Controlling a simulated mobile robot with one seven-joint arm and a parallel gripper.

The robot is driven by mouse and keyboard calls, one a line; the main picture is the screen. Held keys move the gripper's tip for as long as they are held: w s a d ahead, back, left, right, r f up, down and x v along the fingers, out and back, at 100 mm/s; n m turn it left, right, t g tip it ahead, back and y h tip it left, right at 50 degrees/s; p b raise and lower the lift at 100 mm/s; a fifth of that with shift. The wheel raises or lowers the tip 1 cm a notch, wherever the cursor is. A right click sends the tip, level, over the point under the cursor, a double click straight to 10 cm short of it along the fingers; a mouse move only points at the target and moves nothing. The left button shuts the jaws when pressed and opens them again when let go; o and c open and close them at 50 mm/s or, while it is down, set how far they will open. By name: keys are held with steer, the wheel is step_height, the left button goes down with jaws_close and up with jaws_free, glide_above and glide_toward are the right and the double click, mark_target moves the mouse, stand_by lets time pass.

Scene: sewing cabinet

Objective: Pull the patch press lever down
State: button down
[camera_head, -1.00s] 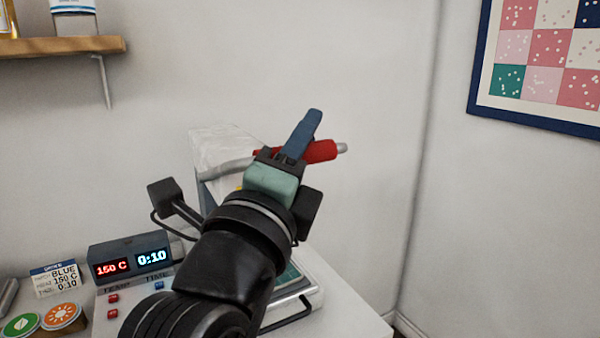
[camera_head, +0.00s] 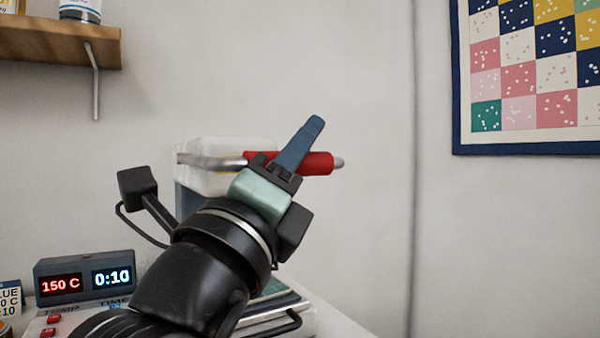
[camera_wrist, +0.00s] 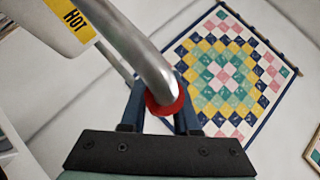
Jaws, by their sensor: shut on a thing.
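The patch press (camera_head: 222,153) stands against the wall, its white top partly behind my arm. Its lever is a silver bar (camera_head: 212,161) ending in a red grip (camera_head: 318,163) with a silver tip. The bar lies roughly level in the head view. My gripper (camera_head: 302,150) is shut on the red grip, with a blue finger across it. In the wrist view the silver bar (camera_wrist: 140,50) runs down to the red grip (camera_wrist: 166,104), which sits between the blue fingers (camera_wrist: 163,108). The press's lower part is mostly hidden by my arm.
A control box (camera_head: 85,277) reading 150 C and 0:10 stands left of my arm. A yellow HOT label (camera_wrist: 73,17) is on the press housing. A wooden shelf (camera_head: 60,48) is at upper left, and a framed quilt (camera_head: 530,75) hangs at right. The wall between is clear.

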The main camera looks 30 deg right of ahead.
steer(key=shift+f+b, duration=0.75)
steer(key=shift+b, duration=0.4)
steer(key=shift+s, duration=0.15)
steer(key=c, duration=0.7)
jaws_free()
steer(key=shift+s, duration=0.1)
steer(key=shift+o, duration=0.2)
steer(key=v, duration=1.3)
steer(key=shift+b, duration=0.4)
